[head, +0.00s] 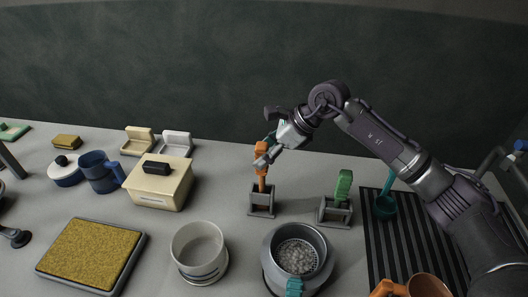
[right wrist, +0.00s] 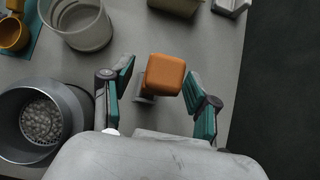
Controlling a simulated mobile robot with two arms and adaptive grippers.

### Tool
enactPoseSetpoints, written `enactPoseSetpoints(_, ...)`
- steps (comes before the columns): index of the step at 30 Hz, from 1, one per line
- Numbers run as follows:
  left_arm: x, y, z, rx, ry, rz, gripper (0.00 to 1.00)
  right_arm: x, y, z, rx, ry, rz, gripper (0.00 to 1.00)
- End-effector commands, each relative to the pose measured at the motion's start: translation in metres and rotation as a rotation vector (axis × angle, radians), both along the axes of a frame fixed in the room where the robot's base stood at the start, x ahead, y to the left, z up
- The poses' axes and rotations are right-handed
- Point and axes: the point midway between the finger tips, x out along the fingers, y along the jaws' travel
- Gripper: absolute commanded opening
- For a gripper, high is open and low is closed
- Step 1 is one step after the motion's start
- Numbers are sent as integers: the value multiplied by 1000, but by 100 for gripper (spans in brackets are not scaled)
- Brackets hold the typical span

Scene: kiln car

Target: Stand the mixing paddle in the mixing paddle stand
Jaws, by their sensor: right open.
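An orange-handled tool (head: 262,165), which I take to be the mixing paddle, is upright in a small grey stand (head: 262,210) in mid-table. My right gripper (head: 276,150) is at its handle from above. In the right wrist view the orange handle top (right wrist: 165,73) lies between the two open teal-padded fingers (right wrist: 160,92), with gaps on both sides. Part of the stand (right wrist: 143,99) shows below it. The paddle's lower end is hidden in the stand. Dark parts at the left edge of the head view may be my left gripper; I cannot make out its jaws.
A second grey stand (head: 335,212) holds a green-handled tool (head: 343,185) to the right. A grey pot of pale beads (head: 270,267) and a white pot (head: 187,266) stand in front. A cream box (head: 160,190) is left. A striped black mat (head: 400,245) lies right.

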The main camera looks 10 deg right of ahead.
Motion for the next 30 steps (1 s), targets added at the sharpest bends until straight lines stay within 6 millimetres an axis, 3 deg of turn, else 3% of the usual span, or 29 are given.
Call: enactPoseSetpoints(30,0,0,13,0,0,0,40,-10,-24,34,0,-2,0,60)
